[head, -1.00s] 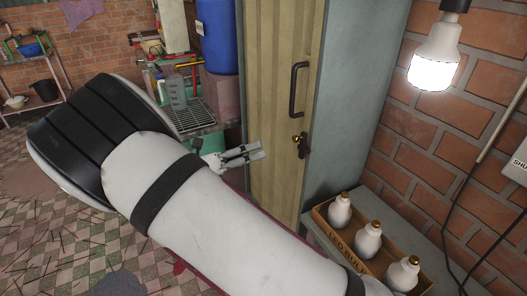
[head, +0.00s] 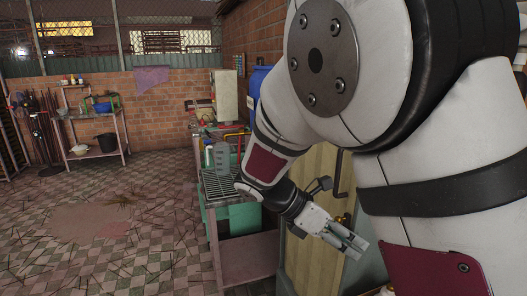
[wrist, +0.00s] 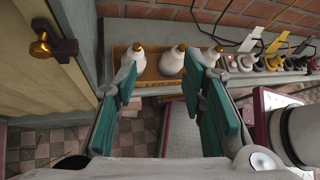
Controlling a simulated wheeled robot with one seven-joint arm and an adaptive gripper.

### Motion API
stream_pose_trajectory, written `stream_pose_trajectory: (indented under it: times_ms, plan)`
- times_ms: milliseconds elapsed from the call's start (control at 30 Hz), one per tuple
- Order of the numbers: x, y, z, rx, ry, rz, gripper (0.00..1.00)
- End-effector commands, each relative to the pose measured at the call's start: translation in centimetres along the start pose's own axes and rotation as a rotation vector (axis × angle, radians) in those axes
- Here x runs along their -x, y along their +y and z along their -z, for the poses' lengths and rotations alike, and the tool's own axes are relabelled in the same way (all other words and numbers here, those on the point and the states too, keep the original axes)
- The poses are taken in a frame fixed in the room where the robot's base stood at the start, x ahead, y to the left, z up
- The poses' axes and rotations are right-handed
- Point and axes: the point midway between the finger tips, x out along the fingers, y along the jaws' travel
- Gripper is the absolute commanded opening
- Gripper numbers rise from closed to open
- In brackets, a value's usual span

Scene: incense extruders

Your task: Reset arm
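My gripper (head: 348,240) is at the lower right of the head view, in front of the pale wooden door (head: 312,172). Its two fingers are close together from this side. In the wrist view my gripper (wrist: 165,85) shows its two green-padded fingers well apart, with nothing between them. The fingers partly cover the outer bulbs. My white arm is folded and fills the right of the head view.
The door's brass knob (wrist: 42,46) is at the wrist view's upper left. A metal stand with a grate (head: 218,186) is left of my arm. A rack (head: 98,150) stands by the far brick wall. The tiled floor at left is mostly open, with thin sticks scattered on it.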

Motion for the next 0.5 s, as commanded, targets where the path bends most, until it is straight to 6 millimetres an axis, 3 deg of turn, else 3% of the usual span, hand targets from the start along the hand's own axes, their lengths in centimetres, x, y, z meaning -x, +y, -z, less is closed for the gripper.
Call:
stream_pose_trajectory:
  times_ms: [200,500]
  plan:
    - [-0.6,-5.8,-2.0,-0.39,0.298,0.008,0.38]
    - [0.2,-13.2,-3.0,-0.939,0.651,0.062,0.38]
